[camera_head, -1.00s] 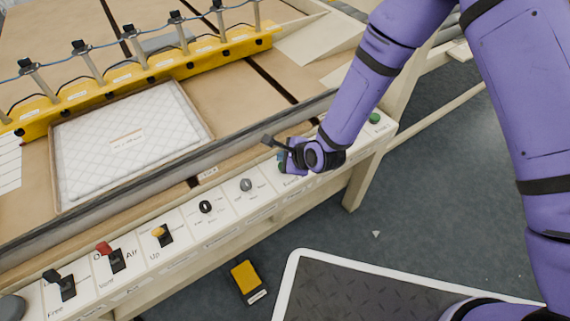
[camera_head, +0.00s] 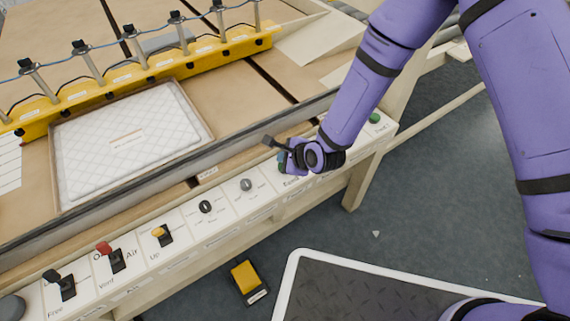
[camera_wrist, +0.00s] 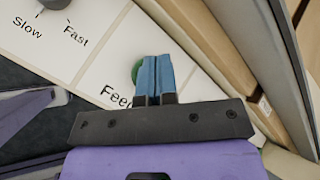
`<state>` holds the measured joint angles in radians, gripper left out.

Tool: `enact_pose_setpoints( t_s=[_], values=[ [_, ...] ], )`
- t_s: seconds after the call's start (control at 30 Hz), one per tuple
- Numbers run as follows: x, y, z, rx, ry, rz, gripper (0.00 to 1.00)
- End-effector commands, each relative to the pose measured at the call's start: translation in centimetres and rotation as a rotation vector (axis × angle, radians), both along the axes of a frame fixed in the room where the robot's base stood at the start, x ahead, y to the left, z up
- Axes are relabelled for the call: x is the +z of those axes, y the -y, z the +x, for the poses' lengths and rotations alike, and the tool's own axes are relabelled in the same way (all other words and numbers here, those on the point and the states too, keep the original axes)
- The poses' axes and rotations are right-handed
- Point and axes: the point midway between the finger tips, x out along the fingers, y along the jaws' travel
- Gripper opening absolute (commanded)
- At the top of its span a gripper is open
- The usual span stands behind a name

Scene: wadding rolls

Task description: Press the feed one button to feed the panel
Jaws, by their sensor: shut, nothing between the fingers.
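My gripper (camera_wrist: 155,72) is shut and empty, its two blue fingers side by side. In the wrist view the fingertips overlap a green round button (camera_wrist: 137,70) on the white control panel strip (camera_wrist: 100,60). The label beside it reads "Fee", with its end hidden by the gripper. I cannot tell whether the fingertips touch the button. In the head view my gripper (camera_head: 283,161) is at the right part of the panel strip (camera_head: 225,200) and mostly hides that button. Another green button (camera_head: 375,118) sits further right.
A quilted white panel (camera_head: 125,140) lies on the table behind a grey rail. A yellow pedal (camera_head: 245,277) is on the floor.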

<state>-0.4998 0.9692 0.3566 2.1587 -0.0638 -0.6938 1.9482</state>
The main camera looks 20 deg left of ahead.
Motion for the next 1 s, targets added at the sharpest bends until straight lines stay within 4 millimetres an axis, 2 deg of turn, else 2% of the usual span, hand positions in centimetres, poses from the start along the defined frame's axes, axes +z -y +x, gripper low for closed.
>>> enact_pose_setpoints(
  t_s=[1.0],
  values=[
    [-1.08, 0.00, 0.01, 0.000, 0.000, 0.000, 0.00]
  ],
)
